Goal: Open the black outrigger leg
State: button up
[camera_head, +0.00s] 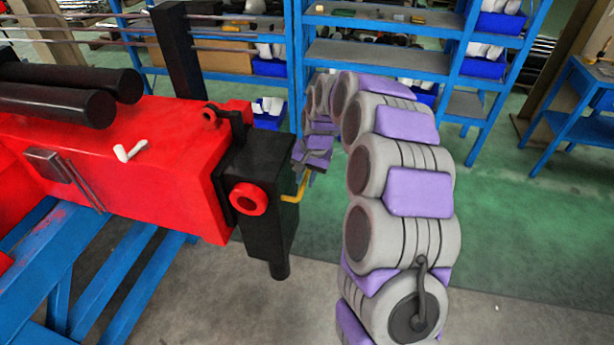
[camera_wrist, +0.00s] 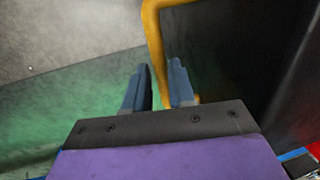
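The black outrigger leg (camera_head: 268,205) is an upright block at the end of the red beam (camera_head: 150,160), with a round foot below. A bent yellow handle (camera_head: 297,190) sticks out from its right side. In the wrist view the handle (camera_wrist: 155,35) comes down from the top and passes partly behind the right finger. My gripper (camera_wrist: 157,88) is open, its two fingers apart, close to the handle. I cannot tell whether a finger touches it. In the head view my gripper (camera_head: 303,172) is small, right beside the leg and partly hidden.
My arm arches across the middle of the head view. Blue shelves (camera_head: 385,60) with boxes stand behind. A blue table (camera_head: 585,110) is at the right. Blue supports (camera_head: 95,270) lie under the red beam. The green floor (camera_head: 510,210) at the right is clear.

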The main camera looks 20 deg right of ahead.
jog(key=shift+a, duration=0.3)
jog(key=shift+c, duration=0.8)
grip_shut()
jog(key=shift+d, duration=0.2)
jog(key=shift+a, duration=0.1)
